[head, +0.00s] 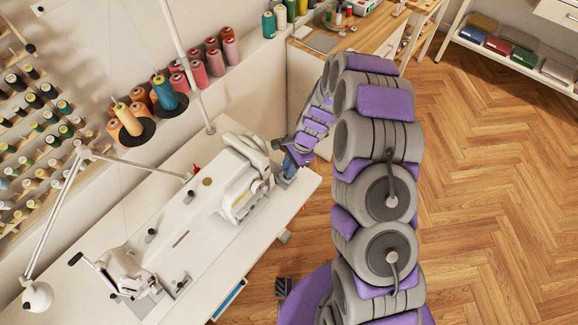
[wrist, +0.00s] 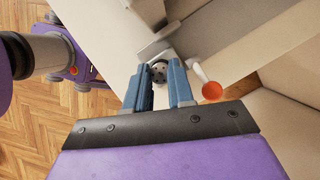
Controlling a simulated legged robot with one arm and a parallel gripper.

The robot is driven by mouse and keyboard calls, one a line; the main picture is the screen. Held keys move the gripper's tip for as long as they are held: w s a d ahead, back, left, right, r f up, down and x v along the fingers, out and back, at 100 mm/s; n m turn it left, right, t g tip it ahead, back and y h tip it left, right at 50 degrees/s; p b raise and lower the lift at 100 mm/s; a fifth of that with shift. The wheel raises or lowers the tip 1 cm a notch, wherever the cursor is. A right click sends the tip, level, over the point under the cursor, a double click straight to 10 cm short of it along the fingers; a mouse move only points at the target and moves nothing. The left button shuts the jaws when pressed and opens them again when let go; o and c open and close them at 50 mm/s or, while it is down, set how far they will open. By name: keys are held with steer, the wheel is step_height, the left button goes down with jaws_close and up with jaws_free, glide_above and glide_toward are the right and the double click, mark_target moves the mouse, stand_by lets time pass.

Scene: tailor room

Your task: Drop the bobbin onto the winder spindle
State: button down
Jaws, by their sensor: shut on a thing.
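My gripper (wrist: 161,82) has its blue fingers closed around a small dark round piece with holes, the bobbin (wrist: 159,72), at the fingertips. The head view shows my gripper (head: 289,168) low over the right end of the white table, beside the right end of the sewing machine (head: 237,180). The bobbin is hidden there. I cannot make out the winder spindle in either view; whether the bobbin touches anything below is also unclear.
A white lever with an orange end (wrist: 211,91) is close to the right finger in the wrist view. The white table (head: 75,258) carries the machine. Thread cones (head: 170,90) stand on a ledge behind. The wooden floor (head: 490,200) at right is open.

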steer(key=shift+f, duration=0.2)
steer(key=c, duration=0.9)
jaws_free()
steer(key=shift+r, duration=0.15)
steer(key=p+v, duration=0.3)
steer(key=v, duration=1.4)
